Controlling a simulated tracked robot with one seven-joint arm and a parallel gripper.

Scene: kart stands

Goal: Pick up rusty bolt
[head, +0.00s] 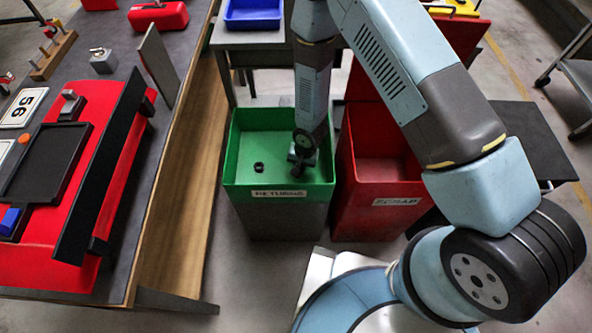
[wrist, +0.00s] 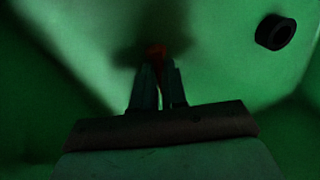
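My gripper (head: 302,160) is down inside the green bin (head: 333,189), which is labelled like "RETURNS". In the wrist view its two fingers (wrist: 158,82) are close together with a narrow gap. A small reddish-brown piece, which looks like the rusty bolt (wrist: 156,52), shows between the fingertips, and they appear shut on it. It is dark there, and most of the bolt is hidden by the fingers. In the head view the bolt cannot be made out.
A black ring (wrist: 275,32) lies on the bin floor; it also shows in the head view (head: 258,167). A red bin (head: 386,170) labelled like "SCRAP" stands close on the right. A workbench (head: 190,40) with a red kart part (head: 60,250) is at left. A blue tray (head: 253,14) is behind.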

